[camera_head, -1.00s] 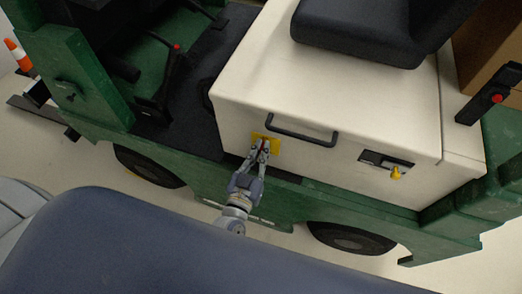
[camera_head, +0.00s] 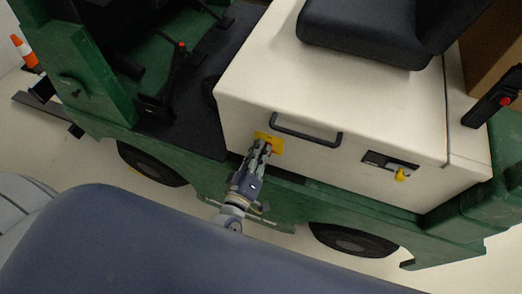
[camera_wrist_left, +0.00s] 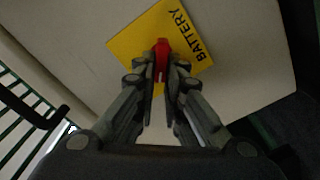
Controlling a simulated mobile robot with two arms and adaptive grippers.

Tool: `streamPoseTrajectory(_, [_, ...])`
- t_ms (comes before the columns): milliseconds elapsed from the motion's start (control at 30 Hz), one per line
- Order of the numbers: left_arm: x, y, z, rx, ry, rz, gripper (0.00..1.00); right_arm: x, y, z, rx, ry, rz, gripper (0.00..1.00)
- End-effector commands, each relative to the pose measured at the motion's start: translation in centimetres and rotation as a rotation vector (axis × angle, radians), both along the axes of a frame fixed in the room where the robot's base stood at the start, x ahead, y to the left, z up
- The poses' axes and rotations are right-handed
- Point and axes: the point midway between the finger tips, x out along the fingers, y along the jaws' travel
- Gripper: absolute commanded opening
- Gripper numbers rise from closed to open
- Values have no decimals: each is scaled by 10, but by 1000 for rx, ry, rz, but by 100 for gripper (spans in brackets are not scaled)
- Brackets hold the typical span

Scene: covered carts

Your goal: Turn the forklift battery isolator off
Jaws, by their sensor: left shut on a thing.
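The battery isolator is a red handle (camera_wrist_left: 161,58) on a yellow plate (camera_wrist_left: 128,47) marked "BATTERY". The plate (camera_head: 278,147) is on the cream side panel of the forklift (camera_head: 235,118), left of and below a dark grab handle. My left gripper (camera_head: 262,146) reaches up to the plate from below. In the left wrist view my left gripper (camera_wrist_left: 162,75) has its fingers shut on the red handle, one on each side. The fingers hide part of the handle. My right gripper is in neither view.
A dark grab handle (camera_head: 306,131) sticks out above and right of the plate. A recessed latch with a yellow knob (camera_head: 400,174) is farther right. The black seat (camera_head: 365,33) is above. An orange cone (camera_head: 25,52) stands at far left.

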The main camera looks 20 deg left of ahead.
Motion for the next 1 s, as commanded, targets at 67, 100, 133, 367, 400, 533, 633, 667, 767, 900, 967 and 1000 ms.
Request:
streamPoseTrajectory(67, [0, 1, -3, -75, 3, -1, 0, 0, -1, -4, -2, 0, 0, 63])
streamPoseTrajectory(100, [0, 1, -4, -112, 4, -1, 0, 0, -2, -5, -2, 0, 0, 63])
streamPoseTrajectory(133, [0, 1, -4, -141, 5, -1, 0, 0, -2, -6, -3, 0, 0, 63])
streamPoseTrajectory(367, [0, 3, -8, -351, 13, 0, 0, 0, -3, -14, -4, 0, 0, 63])
streamPoseTrajectory(400, [0, 3, -8, -384, 14, -1, 0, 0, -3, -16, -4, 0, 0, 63])
streamPoseTrajectory(533, [0, 4, -10, -483, 18, 0, 0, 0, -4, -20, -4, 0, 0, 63])
streamPoseTrajectory(633, [0, 4, -11, -544, 20, 0, 0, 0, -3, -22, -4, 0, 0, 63])
streamPoseTrajectory(667, [0, 4, -11, -562, 21, 0, 0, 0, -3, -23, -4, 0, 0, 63])
streamPoseTrajectory(767, [0, 4, -12, -610, 22, 0, 0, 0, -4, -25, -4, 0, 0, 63])
streamPoseTrajectory(900, [0, 4, -12, -654, 24, 0, 0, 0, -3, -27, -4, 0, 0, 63])
streamPoseTrajectory(967, [0, 4, -12, -667, 24, 0, 0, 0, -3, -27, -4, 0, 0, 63])
streamPoseTrajectory(1000, [0, 4, -12, -674, 24, 0, 0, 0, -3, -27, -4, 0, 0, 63])
